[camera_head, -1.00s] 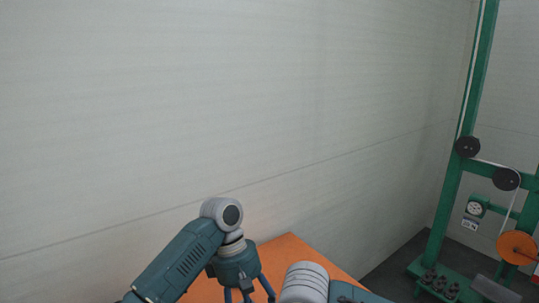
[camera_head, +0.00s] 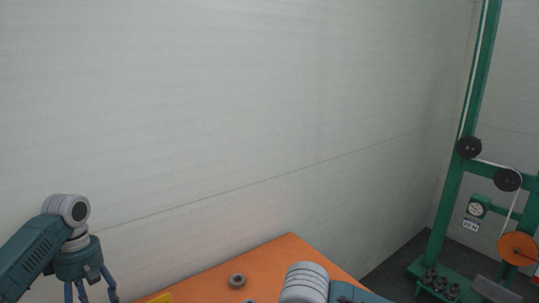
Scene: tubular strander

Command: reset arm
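My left arm comes in from the lower left. Its gripper (camera_head: 91,291) points down at the left of the orange table, with its fingers spread apart and nothing visible between them. The fingertips reach the bottom edge of the picture. My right arm (camera_head: 305,283) shows at the bottom centre in front of the table, but its gripper is out of the picture.
The orange table (camera_head: 285,255) bears a small grey ring-shaped part (camera_head: 237,281), and a yellow item (camera_head: 160,299) sits at its near left. A green frame (camera_head: 452,190) with black pulleys, a gauge and an orange wheel (camera_head: 517,247) stands at right. A pale wall stands behind.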

